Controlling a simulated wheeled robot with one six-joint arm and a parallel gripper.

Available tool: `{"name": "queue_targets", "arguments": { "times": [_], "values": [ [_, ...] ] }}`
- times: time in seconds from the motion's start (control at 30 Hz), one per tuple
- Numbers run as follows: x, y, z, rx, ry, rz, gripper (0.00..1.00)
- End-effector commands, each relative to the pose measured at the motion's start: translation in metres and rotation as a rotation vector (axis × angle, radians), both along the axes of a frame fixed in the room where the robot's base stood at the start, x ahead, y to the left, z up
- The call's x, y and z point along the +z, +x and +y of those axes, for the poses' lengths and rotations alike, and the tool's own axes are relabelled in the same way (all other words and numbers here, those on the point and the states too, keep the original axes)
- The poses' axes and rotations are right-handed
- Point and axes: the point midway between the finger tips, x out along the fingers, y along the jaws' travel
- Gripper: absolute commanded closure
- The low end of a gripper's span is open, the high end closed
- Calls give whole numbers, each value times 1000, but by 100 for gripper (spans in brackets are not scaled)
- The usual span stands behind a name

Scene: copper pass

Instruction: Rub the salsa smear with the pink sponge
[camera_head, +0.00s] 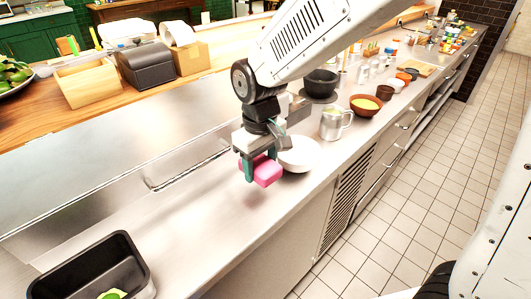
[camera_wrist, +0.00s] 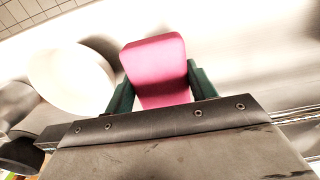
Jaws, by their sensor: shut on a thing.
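The pink sponge (camera_head: 267,173) is between the teal fingers of my gripper (camera_head: 259,167), which is shut on it. The sponge is held above the steel counter (camera_head: 205,225), apart from it as far as I can tell. In the wrist view the sponge (camera_wrist: 154,68) sticks out beyond the fingers of my gripper (camera_wrist: 160,92). I cannot make out a salsa smear in either view; it may be hidden by the gripper or too faint.
A white bowl (camera_head: 300,155) stands close to the right of the sponge. A metal pitcher (camera_head: 332,124), a brown bowl (camera_head: 366,106) and a dark mortar (camera_head: 321,82) are farther back. A black bin (camera_head: 88,268) is at the near left. The counter between bin and sponge is clear.

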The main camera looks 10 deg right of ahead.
Motion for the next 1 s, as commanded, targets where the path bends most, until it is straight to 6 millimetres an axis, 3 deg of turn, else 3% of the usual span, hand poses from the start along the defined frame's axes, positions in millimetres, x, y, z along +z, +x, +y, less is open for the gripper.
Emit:
{"name": "queue_targets", "arguments": {
  "times": [0.37,0.87,1.0],
  "values": [
    [28,1,-3,-5,1,-1,66],
    [29,1,-4,-6,0,0,66],
    [21,-17,-19,1,-1,2,66]
  ]
}}
